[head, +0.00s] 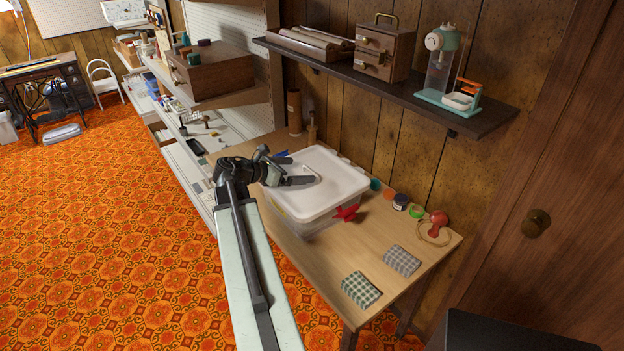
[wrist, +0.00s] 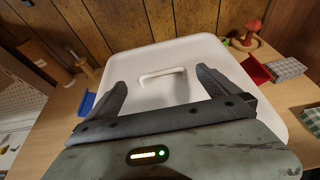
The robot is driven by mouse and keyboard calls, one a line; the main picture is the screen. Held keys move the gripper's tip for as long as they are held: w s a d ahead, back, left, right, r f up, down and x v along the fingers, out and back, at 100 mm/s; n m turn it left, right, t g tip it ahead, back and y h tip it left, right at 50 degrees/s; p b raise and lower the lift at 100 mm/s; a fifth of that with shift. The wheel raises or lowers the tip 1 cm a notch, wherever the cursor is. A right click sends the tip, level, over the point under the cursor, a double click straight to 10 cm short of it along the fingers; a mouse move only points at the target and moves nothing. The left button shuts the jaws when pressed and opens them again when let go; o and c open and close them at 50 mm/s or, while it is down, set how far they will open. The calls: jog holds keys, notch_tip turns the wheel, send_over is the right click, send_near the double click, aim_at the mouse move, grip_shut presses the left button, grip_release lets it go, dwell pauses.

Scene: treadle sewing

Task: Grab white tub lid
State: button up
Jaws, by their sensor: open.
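The white tub lid (head: 331,172) sits on the clear plastic tub (head: 305,227) on the wooden table. In the wrist view the lid (wrist: 195,55) fills the middle and has a white raised handle (wrist: 162,75) at its centre. My gripper (head: 302,167) is above the left part of the lid in the head view. In the wrist view my gripper (wrist: 162,82) is open, its two dark fingers spread to either side of the handle. Nothing is between the fingers' grip. Whether the fingertips touch the lid I cannot tell.
A red clip (head: 346,213) and a blue one (wrist: 86,104) are at the tub's sides. Small jars (head: 400,201), a red stamp-like item (head: 437,222) and two checked fabric bundles (head: 361,289) lie on the table (head: 318,262). A dark shelf (head: 470,112) hangs above the back.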

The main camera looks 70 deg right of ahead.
jog(key=b+x, duration=0.2)
jog(key=x, duration=0.3)
jog(key=shift+s+a+f, duration=0.1)
jog(key=shift+s+f, duration=0.05)
jog(key=shift+f, duration=0.1)
jog(key=c, duration=1.3)
jog(key=shift+r, duration=0.1)
